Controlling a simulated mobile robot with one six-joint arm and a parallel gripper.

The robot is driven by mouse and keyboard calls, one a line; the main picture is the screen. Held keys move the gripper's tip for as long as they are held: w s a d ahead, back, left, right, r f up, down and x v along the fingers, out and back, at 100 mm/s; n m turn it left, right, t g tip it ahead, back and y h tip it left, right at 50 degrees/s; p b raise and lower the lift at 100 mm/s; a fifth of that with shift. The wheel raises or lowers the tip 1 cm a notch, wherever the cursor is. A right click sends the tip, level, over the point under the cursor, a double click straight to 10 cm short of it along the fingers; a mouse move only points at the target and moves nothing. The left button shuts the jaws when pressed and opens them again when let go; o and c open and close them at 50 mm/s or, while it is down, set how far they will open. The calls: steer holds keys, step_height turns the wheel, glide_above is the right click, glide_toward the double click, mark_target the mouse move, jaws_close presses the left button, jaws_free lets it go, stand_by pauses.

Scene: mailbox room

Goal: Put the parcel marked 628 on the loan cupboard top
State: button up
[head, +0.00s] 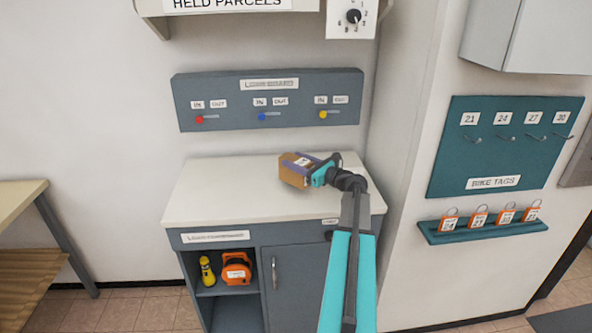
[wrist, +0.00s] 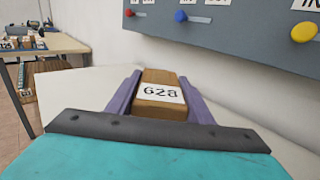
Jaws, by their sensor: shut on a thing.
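The parcel (head: 293,172) is a small brown box. Its white label reads 628 in the wrist view (wrist: 162,92). My gripper (head: 305,166) is shut on the parcel, with a purple finger along each side, as the wrist view (wrist: 160,88) also shows. The loan cupboard top (head: 235,198) is a pale, bare surface on a grey cupboard. The parcel is over this top in the head view. I cannot tell whether its underside touches the surface.
A grey loan board (head: 267,99) with coloured knobs is on the wall behind the top. The cupboard's open shelf holds a yellow torch (head: 207,270) and an orange case (head: 236,269). A teal bike tag board (head: 505,147) hangs at the right. The cupboard top is otherwise clear.

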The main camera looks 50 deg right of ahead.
steer(key=shift+f+p, duration=0.3)
steer(key=shift+f, duration=1.35)
steer(key=shift+f, duration=0.1)
steer(key=o, duration=1.5)
steer(key=shift+a, duration=0.1)
steer(key=shift+s, duration=0.6)
steer(key=s+b, duration=0.1)
steer(key=s, duration=0.2)
steer(key=s+b, duration=0.1)
steer(key=s, duration=0.3)
steer(key=s+d+b, duration=0.1)
steer(key=s, duration=0.2)
steer(key=shift+s, duration=0.35)
